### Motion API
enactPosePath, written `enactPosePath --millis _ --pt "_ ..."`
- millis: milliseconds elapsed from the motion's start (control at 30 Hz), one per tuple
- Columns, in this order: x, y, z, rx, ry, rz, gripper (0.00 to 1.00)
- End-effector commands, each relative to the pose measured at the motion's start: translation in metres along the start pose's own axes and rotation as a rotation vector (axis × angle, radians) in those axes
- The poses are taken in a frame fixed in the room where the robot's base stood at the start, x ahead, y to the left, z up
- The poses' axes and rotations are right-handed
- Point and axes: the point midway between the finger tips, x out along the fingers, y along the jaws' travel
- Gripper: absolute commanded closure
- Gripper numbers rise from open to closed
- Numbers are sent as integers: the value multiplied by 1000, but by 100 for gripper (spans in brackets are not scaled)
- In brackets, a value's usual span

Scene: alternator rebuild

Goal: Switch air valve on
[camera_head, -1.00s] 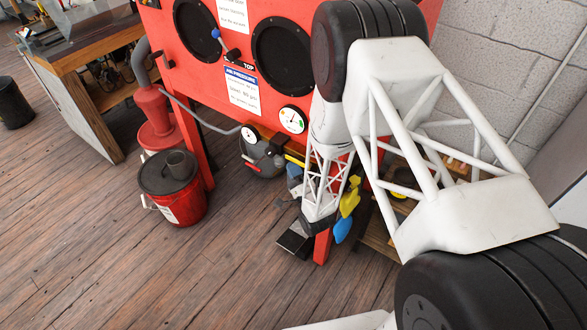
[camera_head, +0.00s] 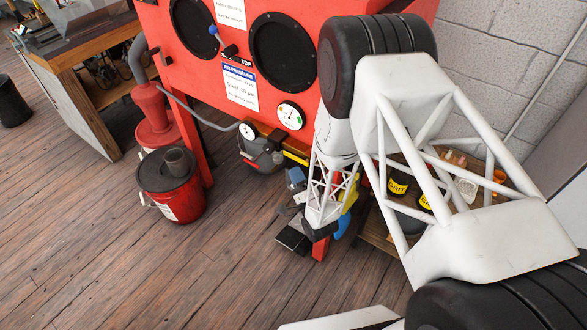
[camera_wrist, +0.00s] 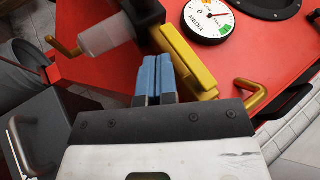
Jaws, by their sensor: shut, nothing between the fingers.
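A yellow bar-shaped lever (camera_wrist: 185,60), which looks like the air valve's handle, lies diagonally across the middle of the wrist view beside a black fitting and a clear bowl (camera_wrist: 104,35). It also shows in the head view (camera_head: 295,157) under the red cabinet's front edge. My gripper (camera_wrist: 154,64) is shut and empty, its two blue fingers together. The fingertips are close to the lever's left side; I cannot tell whether they touch. In the head view my gripper (camera_head: 296,178) is small and partly hidden by my wrist.
A media gauge (camera_wrist: 208,17) is on the red cabinet (camera_wrist: 275,75). A brass elbow pipe (camera_wrist: 256,98) is right of my fingers. A red bucket (camera_head: 172,188) stands on the wooden floor at left. A shelf with tubs (camera_head: 397,183) is behind my arm.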

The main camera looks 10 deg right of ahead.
Motion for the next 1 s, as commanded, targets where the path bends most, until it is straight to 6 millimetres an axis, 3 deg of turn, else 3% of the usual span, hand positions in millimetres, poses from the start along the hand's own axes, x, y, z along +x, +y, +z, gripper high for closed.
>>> enactPosePath --millis 600,1000 --pt "-39 0 0 0 1 -1 100" --pt "-43 0 0 0 0 -1 100"
